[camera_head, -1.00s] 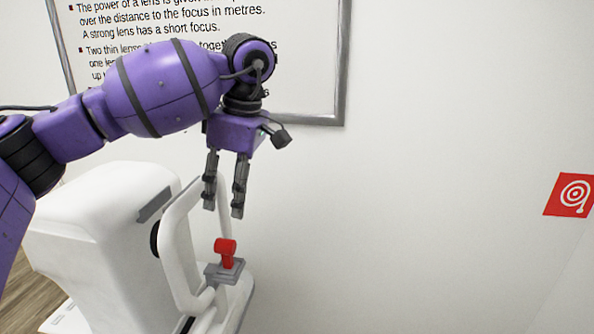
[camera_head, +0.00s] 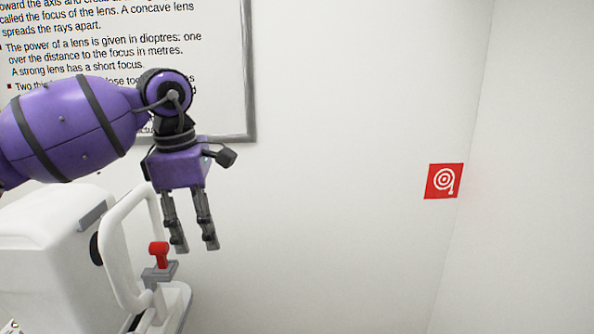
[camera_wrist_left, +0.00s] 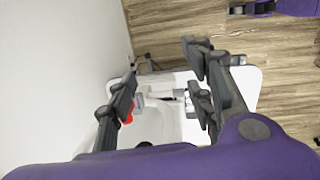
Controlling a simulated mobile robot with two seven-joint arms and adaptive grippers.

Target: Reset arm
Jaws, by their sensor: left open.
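My left arm comes in from the left in the head view, purple with black bands. Its gripper (camera_head: 195,246) points down with the fingers apart and nothing between them. It hangs just right of and slightly above a red-knobbed joystick (camera_head: 159,255) on a grey base. In the left wrist view the open fingers (camera_wrist_left: 165,85) frame part of the white machine below, and a bit of red shows by the left finger. My right gripper is not clearly in view; a purple part of mine shows at the top right of the wrist view.
A white eye-test machine (camera_head: 45,240) with a white frame (camera_head: 113,262) stands at the lower left. Behind my arm hangs a framed text poster (camera_head: 215,60). A red fire-hose sign (camera_head: 444,181) is on the wall. The space on the right is clear; the floor (camera_wrist_left: 285,90) is wooden.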

